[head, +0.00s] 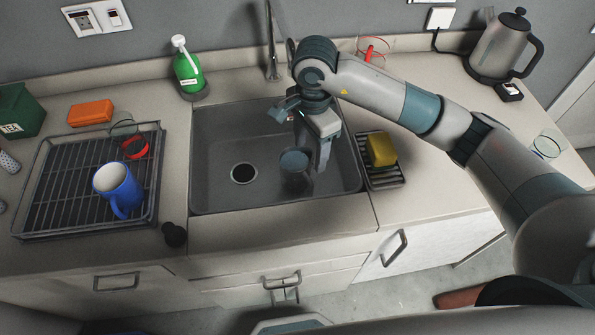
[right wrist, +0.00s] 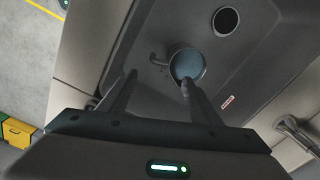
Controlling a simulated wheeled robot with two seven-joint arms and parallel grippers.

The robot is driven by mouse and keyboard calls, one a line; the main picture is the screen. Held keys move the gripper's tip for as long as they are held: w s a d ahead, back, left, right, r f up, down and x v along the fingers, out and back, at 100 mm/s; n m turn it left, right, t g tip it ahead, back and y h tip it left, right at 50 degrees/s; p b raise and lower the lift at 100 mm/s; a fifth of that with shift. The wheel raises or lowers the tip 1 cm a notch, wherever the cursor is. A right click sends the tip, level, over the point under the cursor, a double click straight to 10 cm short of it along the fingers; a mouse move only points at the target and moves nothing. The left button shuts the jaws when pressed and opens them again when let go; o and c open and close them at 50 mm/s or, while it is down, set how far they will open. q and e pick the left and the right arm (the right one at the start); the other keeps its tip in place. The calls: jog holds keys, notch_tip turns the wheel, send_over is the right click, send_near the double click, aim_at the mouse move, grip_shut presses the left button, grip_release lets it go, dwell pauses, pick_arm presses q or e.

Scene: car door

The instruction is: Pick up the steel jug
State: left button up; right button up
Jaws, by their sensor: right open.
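The steel jug (head: 295,165) stands in the right part of the sink basin, with a round blue-grey top. In the right wrist view the jug (right wrist: 188,62) shows from above, with its handle pointing left. My right gripper (head: 313,158) reaches down into the sink beside the jug. In the right wrist view its open fingers (right wrist: 158,79) are apart; the right finger overlaps the jug's near rim, and the left finger is clear of it. Whether a finger touches the jug I cannot tell. My left gripper is not in view.
The sink (head: 215,170) has a drain (head: 243,173) left of the jug. A drying rack (head: 60,190) with a blue mug (head: 118,187) is at left. A yellow sponge (head: 381,149) lies right of the basin. A green bottle (head: 188,72) and the faucet (head: 272,50) stand behind; a kettle (head: 500,48) is back right.

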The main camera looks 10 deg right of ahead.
jog(key=p, duration=0.2)
send_over(308, 177)
notch_tip(308, 177, down, 6)
jog(key=shift+w+d+r, duration=0.1)
jog(key=shift+d+r, duration=0.05)
jog(key=shift+r, duration=0.1)
jog(key=shift+f, duration=0.6)
jog(key=shift+f, duration=0.1)
jog(key=shift+f+p, duration=0.45)
jog(key=shift+p, duration=0.4)
jog(key=f+p, duration=0.1)
jog(key=f, duration=0.2)
jog(key=shift+s+p, duration=0.3)
jog(key=shift+p, duration=0.05)
jog(key=shift+w+f, duration=0.1)
jog(key=shift+f, duration=0.45)
